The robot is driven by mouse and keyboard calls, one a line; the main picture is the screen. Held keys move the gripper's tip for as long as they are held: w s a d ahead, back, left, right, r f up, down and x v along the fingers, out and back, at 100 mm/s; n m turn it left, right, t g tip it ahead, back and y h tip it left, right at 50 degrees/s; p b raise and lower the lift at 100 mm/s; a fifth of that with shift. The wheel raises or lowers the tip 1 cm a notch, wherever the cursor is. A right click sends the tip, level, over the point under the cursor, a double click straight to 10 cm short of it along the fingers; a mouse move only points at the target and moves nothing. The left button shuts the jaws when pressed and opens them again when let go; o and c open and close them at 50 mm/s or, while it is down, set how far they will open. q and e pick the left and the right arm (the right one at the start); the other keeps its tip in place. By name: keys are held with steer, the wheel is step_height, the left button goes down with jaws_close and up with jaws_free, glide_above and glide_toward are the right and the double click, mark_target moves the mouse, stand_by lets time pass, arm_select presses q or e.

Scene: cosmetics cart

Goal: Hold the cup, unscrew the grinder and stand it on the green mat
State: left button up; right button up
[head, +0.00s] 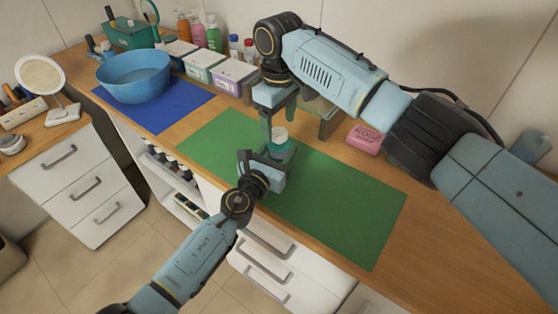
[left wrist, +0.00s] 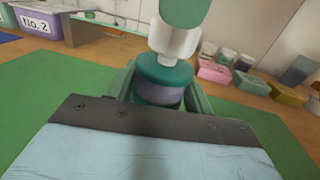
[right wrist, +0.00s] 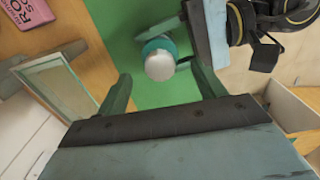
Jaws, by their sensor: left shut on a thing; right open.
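The teal cup with a purple band (left wrist: 158,86) stands upright over the green mat (head: 340,205). My left gripper (head: 272,162) is shut around its sides. The pale grinder (left wrist: 174,44) sits upright on top of the cup; its round grey-white top (right wrist: 160,66) shows in the right wrist view, with a teal ring below. My right gripper (right wrist: 160,80) is open above, its fingers on either side of the grinder and apart from it. One green finger partly hides the grinder's top in the left wrist view. Whether the cup's base touches the mat is hidden.
A pink box (head: 365,139) lies behind the mat at the right. A blue mat (head: 165,118) with a blue bowl (head: 134,78) is at the left. Labelled boxes (head: 234,76) and bottles line the back wall. The mat's right part is clear.

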mark_target(279, 146)
steer(key=m, duration=0.4)
steer(key=shift+a, duration=0.1)
steer(key=m, duration=0.4)
steer(key=shift+a+r, duration=0.1)
steer(key=shift+r, duration=0.05)
steer(key=m, duration=0.5)
steer(key=shift+m, duration=0.4)
steer(key=m, duration=0.3)
steer(key=shift+m, duration=0.4)
steer(key=m, duration=0.5)
steer(key=shift+m, duration=0.3)
steer(key=m, duration=0.3)
steer(key=shift+m, duration=0.3)
steer(key=m, duration=0.3)
steer(key=shift+m, duration=0.4)
steer(key=m, duration=0.4)
steer(key=shift+d+m, duration=0.2)
steer(key=shift+m, duration=0.2)
steer(key=shift+f+m, duration=0.3)
steer(key=shift+f, duration=0.15)
step_height(279, 146, down, 7)
steer(key=shift+f, duration=0.2)
steer(key=shift+c, duration=0.4)
